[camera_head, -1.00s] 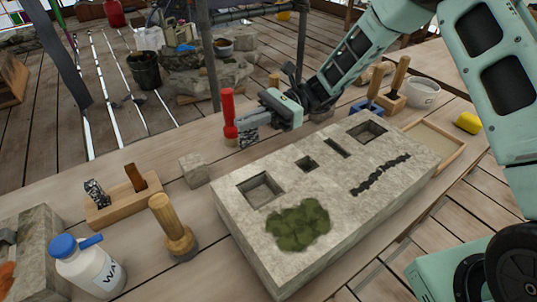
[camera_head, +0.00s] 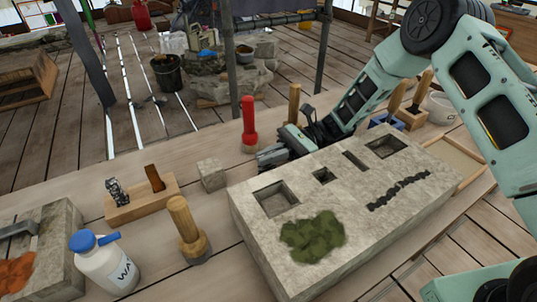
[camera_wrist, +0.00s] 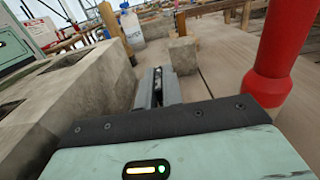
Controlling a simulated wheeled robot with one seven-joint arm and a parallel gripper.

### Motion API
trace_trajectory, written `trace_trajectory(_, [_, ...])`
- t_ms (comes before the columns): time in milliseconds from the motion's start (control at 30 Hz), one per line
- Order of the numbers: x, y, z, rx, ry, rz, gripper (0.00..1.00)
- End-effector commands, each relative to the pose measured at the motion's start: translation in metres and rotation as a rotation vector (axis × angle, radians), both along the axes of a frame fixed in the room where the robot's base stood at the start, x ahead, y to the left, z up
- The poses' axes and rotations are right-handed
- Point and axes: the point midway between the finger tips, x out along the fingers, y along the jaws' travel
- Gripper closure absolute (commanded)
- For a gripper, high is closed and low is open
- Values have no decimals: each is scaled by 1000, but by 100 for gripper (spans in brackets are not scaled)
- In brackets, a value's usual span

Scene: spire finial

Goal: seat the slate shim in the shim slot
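The large pale stone block (camera_head: 330,245) has a narrow shim slot (camera_head: 355,160) in its top, between a small square hole and a larger square pocket. The slot looks empty. My gripper (camera_head: 272,158) is low beside the block's far edge, next to the red-handled tool. In the wrist view its fingers (camera_wrist: 160,88) are close together around a thin, dark speckled piece (camera_wrist: 158,74), which looks like the slate shim. Most of that piece is hidden. A similar speckled piece (camera_head: 117,192) stands in the wooden rack (camera_head: 142,206) at left, beside a brown piece (camera_head: 154,178).
The red-handled tool (camera_head: 248,122) stands close to my gripper; it also shows in the wrist view (camera_wrist: 280,50). A small stone cube (camera_head: 211,174), wooden mallet (camera_head: 186,228) and white bottle (camera_head: 105,266) stand left of the block. Green moss (camera_head: 312,237) lies on the block.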

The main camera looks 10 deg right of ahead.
Motion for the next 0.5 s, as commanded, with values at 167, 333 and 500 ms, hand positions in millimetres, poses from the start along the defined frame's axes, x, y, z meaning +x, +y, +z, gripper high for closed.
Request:
trace_trajectory(167, [0, 0, 0, -1, 0, 0, 72])
trace_trajectory(333, [0, 0, 1, -1, 0, 0, 72])
trace_trajectory(500, [6, -12, 2, 0, -1, -3, 72])
